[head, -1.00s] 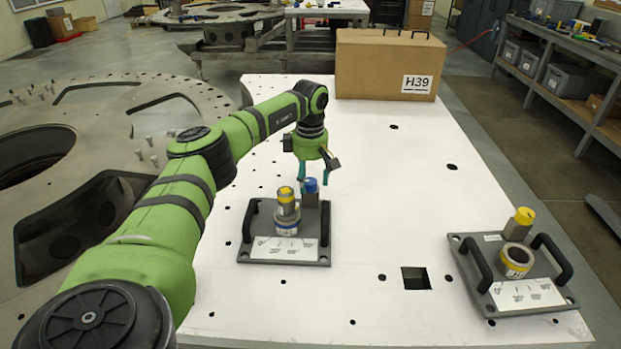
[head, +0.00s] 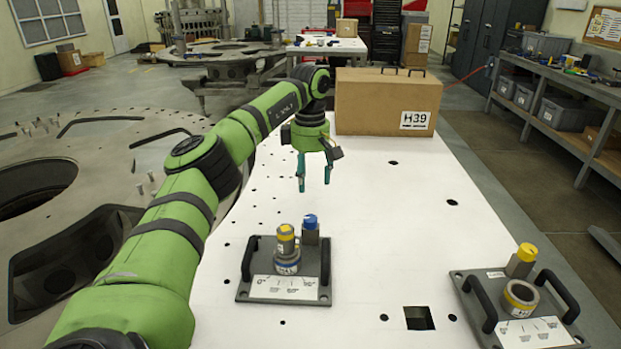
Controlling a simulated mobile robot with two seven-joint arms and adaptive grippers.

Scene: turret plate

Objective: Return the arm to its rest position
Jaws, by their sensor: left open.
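My left arm, green with black joints, reaches in from the lower left over the white table. Its gripper (head: 315,184) points down with its two teal fingers apart and nothing between them. It hangs above and behind the left turret plate (head: 248,290), clear of it. That grey plate has two black handles, a yellow-topped cylinder (head: 286,240) standing in a ring, and a blue-topped post (head: 311,229). My right arm is not in view.
A second grey plate (head: 492,340) with a ring and a yellow-topped post (head: 522,260) sits at the right. A cardboard box marked H39 (head: 375,112) stands at the table's back. The white table (head: 400,225) has a square hole (head: 419,318) and is clear in the middle.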

